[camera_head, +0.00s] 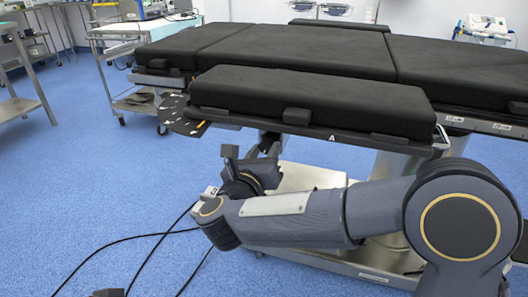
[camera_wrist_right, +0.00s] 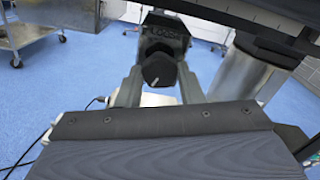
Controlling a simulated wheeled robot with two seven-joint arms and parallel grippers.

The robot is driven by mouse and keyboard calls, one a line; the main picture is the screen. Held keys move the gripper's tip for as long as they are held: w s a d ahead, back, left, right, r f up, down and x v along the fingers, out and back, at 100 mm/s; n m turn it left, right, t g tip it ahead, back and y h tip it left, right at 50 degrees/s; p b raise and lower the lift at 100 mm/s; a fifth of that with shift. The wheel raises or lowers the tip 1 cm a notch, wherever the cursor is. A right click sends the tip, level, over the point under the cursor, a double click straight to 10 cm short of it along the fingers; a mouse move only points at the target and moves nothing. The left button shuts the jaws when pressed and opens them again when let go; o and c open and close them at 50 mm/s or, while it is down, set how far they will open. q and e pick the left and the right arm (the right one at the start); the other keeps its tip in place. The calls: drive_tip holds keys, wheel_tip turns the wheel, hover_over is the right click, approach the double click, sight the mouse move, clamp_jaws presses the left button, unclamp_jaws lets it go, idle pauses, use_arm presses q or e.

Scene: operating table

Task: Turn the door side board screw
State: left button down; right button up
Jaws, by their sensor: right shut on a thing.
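The black side board (camera_head: 310,102) lies level along the near side of the operating table. A dark screw knob with a small white mark (camera_wrist_right: 158,70) hangs under it in the right wrist view. My right gripper (camera_wrist_right: 160,82) is shut on the knob, one finger on each side. In the head view my right gripper (camera_head: 248,165) is below the board's near-left edge, and the knob is mostly hidden there. A small dark piece (camera_head: 108,292) at the bottom edge may be the tip of my left gripper; its jaws do not show.
The black table top (camera_head: 290,48) spans the upper right above a metal base (camera_head: 310,177). A dark fan-shaped plate (camera_head: 180,115) sticks out left of the board. Black cables (camera_head: 150,235) lie on the blue floor. A steel cart (camera_head: 130,100) stands behind left. Floor at left is open.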

drive_tip(key=shift+a+f, duration=0.1)
drive_tip(key=o, duration=1)
drive_tip(key=p+v, duration=0.1)
drive_tip(key=v, duration=0.6)
drive_tip(key=shift+s+p, duration=0.35)
drive_tip(key=shift+s, duration=0.05)
